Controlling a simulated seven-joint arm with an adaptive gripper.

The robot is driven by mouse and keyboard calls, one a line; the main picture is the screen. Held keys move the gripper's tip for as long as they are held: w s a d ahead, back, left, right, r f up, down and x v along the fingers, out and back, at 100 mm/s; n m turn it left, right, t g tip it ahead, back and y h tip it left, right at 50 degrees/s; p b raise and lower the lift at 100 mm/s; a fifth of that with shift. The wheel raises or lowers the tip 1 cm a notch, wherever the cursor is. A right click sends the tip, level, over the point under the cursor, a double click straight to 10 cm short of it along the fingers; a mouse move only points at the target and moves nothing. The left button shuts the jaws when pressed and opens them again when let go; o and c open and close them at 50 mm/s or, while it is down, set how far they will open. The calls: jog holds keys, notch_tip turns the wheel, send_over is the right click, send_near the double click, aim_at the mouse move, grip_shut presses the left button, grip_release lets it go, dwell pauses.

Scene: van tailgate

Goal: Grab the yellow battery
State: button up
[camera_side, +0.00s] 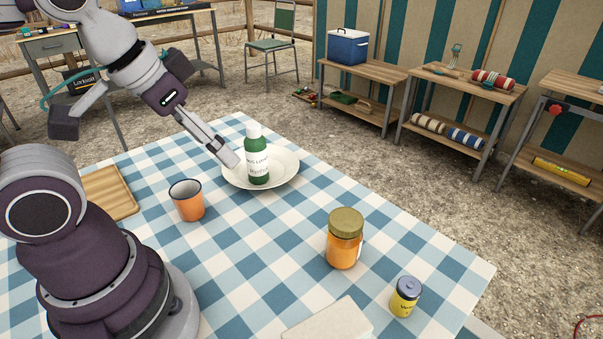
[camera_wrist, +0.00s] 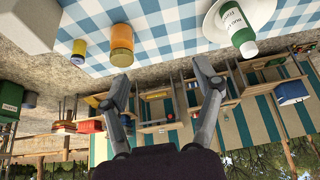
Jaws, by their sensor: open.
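The yellow battery (camera_side: 405,297), a small can shape with a blue-grey top, stands upright near the table's front right corner. In the wrist view the battery (camera_wrist: 79,47) is at upper left, beside the orange jar. My gripper (camera_side: 227,153) is open and empty, over the plate area just left of the green bottle, well away from the battery. Its two fingers (camera_wrist: 163,76) show spread apart in the wrist view, with nothing between them. I cannot tell whether a finger touches the bottle.
An orange jar with an olive lid (camera_side: 345,240) stands between bottle and battery. The green bottle (camera_side: 257,160) stands on a white plate (camera_side: 286,176). An orange mug (camera_side: 187,201), wooden tray (camera_side: 111,191) and pale block (camera_side: 329,321) are also on the checked table. Cloth around the battery is clear.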

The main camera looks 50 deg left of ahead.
jog(key=m+g+h, duration=0.1)
jog(key=m+g, duration=0.4)
jog(key=m, duration=0.4)
send_over(411, 284)
jog(key=s+a, duration=0.1)
notch_tip(411, 284, down, 10)
jog(key=f, duration=0.6)
jog(key=w+d+f, duration=0.1)
jog(key=f, duration=0.2)
jog(key=shift+d+f, duration=0.1)
jog(key=shift+f, duration=0.3)
grip_shut()
